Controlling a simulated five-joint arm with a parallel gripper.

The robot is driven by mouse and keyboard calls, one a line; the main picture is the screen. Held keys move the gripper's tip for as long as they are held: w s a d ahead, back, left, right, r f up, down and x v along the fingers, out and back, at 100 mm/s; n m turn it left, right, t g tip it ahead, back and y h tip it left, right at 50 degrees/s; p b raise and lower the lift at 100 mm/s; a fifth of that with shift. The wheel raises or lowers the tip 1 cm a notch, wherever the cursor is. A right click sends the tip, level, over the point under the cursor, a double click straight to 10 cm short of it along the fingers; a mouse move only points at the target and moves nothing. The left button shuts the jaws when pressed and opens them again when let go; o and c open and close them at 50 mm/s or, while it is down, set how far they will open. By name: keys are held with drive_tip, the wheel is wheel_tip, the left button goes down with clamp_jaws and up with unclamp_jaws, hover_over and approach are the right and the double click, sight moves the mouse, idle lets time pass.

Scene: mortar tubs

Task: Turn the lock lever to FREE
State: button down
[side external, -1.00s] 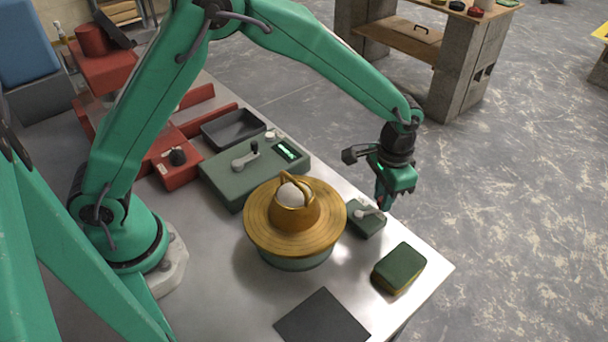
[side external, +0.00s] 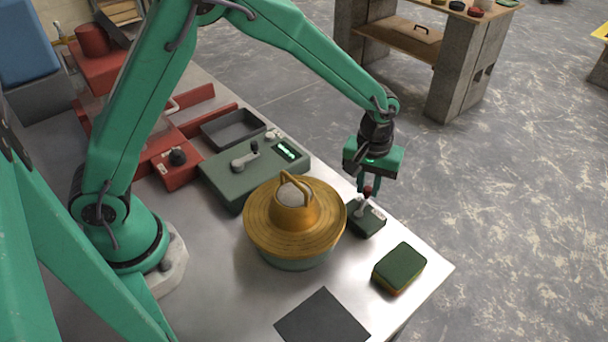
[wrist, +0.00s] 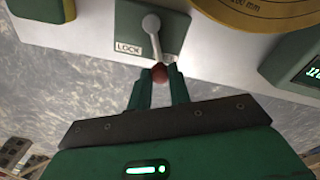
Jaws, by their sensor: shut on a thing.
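The lock lever (wrist: 154,42) is a pale grey arm with a red knob (wrist: 160,73), pivoting on a small dark green box (side external: 366,222) near the table edge. In the wrist view, a LOCK label (wrist: 129,48) lies left of the lever. Another label (wrist: 167,58), mostly hidden behind the knob and finger, lies right of it. The lever points between the two. My gripper (wrist: 161,78) is shut on the red knob, one finger on each side. In the side view, my gripper (side external: 367,187) is above the box, fingers down.
A wide yellow-brown round lid (side external: 265,224) on a tub stands close left of the lever box. A green unit with a crank and display (side external: 245,185) stands behind the tub. Bare floor lies beyond the table edge.

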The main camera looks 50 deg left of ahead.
drive_tip(key=shift+a+n, duration=0.3)
drive_tip(key=shift+n, duration=0.4)
drive_tip(key=shift+s, duration=0.1)
drive_tip(key=c, duration=1.3)
unclamp_jaws()
drive_tip(key=shift+r, duration=0.15)
wheel_tip(320, 180, up, 7)
drive_tip(key=shift+s+r, duration=0.15)
drive_tip(key=shift+a+r, duration=0.1)
